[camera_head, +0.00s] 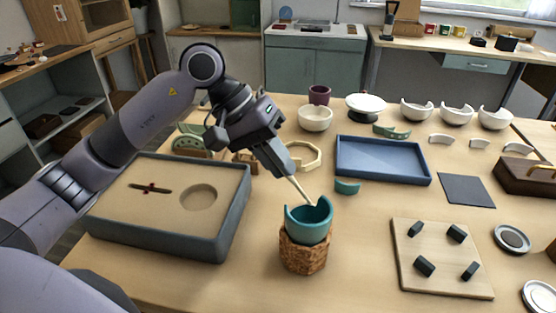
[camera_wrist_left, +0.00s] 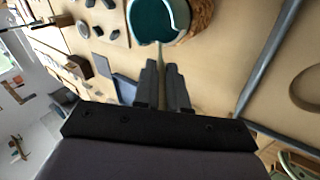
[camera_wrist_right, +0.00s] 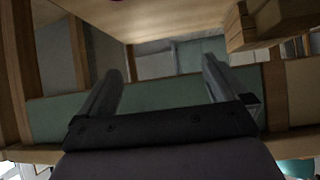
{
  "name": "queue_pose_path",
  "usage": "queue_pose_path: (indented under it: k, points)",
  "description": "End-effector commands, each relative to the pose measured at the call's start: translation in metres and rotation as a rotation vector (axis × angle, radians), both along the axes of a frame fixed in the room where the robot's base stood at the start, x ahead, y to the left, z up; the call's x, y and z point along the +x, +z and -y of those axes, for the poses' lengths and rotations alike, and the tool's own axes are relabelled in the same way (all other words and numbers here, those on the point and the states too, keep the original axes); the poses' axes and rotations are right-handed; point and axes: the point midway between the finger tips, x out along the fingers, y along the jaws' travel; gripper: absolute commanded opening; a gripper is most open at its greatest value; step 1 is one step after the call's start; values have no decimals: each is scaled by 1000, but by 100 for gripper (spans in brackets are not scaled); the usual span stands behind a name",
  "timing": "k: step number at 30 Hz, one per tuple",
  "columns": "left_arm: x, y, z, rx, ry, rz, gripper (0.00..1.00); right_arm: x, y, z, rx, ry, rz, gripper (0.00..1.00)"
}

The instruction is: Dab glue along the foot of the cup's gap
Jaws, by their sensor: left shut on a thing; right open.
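The teal cup (camera_head: 308,222) stands upright in a round cork-like holder (camera_head: 304,255) near the table's front. A gap is cut in its rim on the far side. My left gripper (camera_head: 283,163) is shut on a thin pale stick (camera_head: 300,190), whose tip reaches down to the cup's gap. In the left wrist view the stick (camera_wrist_left: 160,62) points at the edge of the cup (camera_wrist_left: 158,18); I cannot tell whether it touches. A loose teal shard (camera_head: 347,187) lies behind the cup. My right gripper (camera_wrist_right: 163,85) is open and empty, away from the table items.
A grey-rimmed box (camera_head: 238,215) stands left of the cup. A blue tray (camera_head: 383,160) lies behind right. A board with dark blocks (camera_head: 440,260) lies right. White bowls (camera_head: 456,113) stand at the back. Bare table surrounds the holder's right side.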

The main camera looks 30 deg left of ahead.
Motion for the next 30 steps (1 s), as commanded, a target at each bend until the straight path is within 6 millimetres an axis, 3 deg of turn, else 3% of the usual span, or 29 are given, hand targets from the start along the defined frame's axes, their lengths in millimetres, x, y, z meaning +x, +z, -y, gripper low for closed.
queue_pose_path:
  k: [13,30]
  points:
    - [0,4,-1,1,0,0,0,0,-5,0,0,0,0,100]
    - [-10,5,-18,1,0,0,0,0,-16,0,0,0,0,100]
